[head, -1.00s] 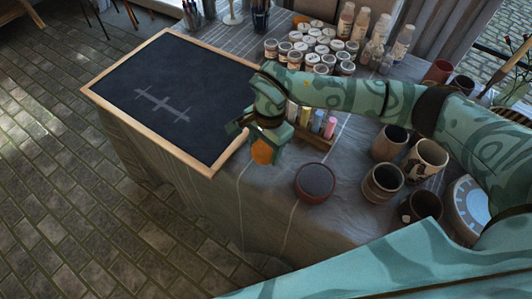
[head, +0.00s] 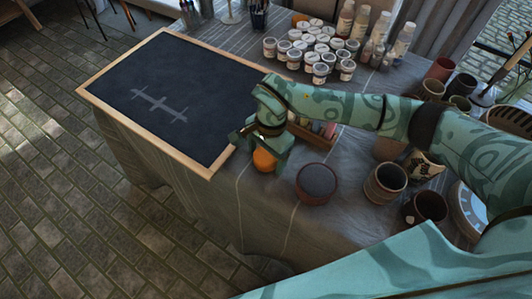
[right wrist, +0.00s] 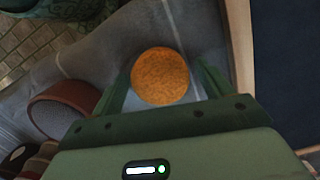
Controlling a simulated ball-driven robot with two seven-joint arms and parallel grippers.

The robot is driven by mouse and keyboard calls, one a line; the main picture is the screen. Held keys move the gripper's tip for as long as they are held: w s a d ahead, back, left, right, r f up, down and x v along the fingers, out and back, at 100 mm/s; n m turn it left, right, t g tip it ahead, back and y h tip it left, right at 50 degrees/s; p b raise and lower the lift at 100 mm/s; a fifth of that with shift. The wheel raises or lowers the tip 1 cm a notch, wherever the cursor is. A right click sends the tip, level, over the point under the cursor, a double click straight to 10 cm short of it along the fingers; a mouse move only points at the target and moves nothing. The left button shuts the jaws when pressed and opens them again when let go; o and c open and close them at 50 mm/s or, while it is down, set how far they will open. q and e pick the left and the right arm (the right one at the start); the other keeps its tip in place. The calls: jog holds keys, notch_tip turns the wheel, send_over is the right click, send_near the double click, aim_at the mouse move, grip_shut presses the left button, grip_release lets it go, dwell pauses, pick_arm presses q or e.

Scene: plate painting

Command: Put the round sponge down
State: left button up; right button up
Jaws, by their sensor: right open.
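The round sponge (head: 264,160) is orange and lies on the grey cloth of the table, just off the chalkboard's near right corner. In the right wrist view the sponge (right wrist: 160,76) shows as a full disc between the two fingers. My right gripper (head: 262,148) is open above and around it, pointing down, with a finger on each side. In the right wrist view gaps show between the sponge and the fingers. The gripper hides part of the sponge in the head view. My left gripper is not in view.
The wood-framed chalkboard (head: 170,95) with a chalk drawing lies to the left. A round brown dish with a dark top (head: 317,184) stands just right of the sponge. A chalk tray (head: 318,136) is partly hidden behind my arm. Cups (head: 385,182) stand farther right, paint jars (head: 320,72) behind.

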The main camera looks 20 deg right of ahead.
pick_arm(q)
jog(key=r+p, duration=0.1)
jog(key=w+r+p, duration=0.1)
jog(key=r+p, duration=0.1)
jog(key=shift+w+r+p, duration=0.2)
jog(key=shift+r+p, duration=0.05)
jog(key=shift+p, duration=0.05)
pick_arm(e)
notch_tip(320, 180, up, 12)
jog(key=d, duration=0.1)
jog(key=shift+w+d, duration=0.15)
jog(key=shift+w, duration=0.2)
